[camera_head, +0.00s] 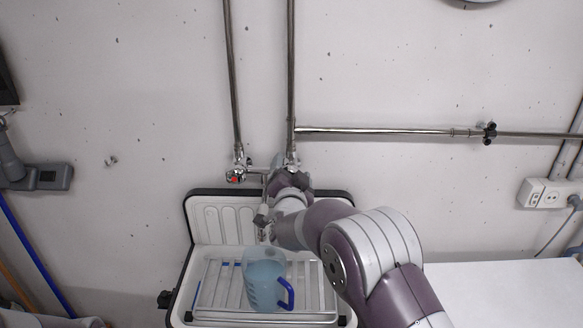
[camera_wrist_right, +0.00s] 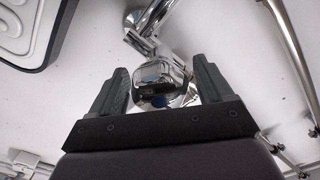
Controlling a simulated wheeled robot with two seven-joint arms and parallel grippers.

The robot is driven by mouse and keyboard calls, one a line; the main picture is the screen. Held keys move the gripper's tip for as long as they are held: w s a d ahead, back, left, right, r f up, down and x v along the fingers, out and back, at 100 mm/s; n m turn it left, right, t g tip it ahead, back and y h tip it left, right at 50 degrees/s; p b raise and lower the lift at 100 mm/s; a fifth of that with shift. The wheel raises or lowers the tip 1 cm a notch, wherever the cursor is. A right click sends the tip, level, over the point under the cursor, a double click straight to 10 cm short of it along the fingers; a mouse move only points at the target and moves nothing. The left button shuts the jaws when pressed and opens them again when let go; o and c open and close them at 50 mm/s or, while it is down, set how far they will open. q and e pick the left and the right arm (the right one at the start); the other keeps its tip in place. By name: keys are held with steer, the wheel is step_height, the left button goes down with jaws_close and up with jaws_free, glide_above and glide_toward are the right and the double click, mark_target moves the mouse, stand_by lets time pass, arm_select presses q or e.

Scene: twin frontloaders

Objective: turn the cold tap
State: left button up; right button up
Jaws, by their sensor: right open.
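The cold tap (camera_wrist_right: 160,78) is a chrome knob with a blue mark, in the middle of the right wrist view. It sits between the two dark fingers of my right gripper (camera_wrist_right: 161,88), which are open with one on each side of it. I cannot tell whether they touch it. In the head view my right gripper (camera_head: 283,165) is at the right-hand wall pipe and hides most of the cold tap. The hot tap (camera_head: 236,177), marked red, is to its left. My left gripper is not in view.
A translucent jug (camera_head: 264,279) with a blue handle stands on a rack (camera_head: 212,290) in the sink (camera_head: 188,215) below the taps. A horizontal pipe (camera_head: 390,131) runs right along the wall. A white worktop (camera_head: 510,290) at right looks clear.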

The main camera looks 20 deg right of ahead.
steer(key=shift+w, duration=0.1)
steer(key=c, duration=1)
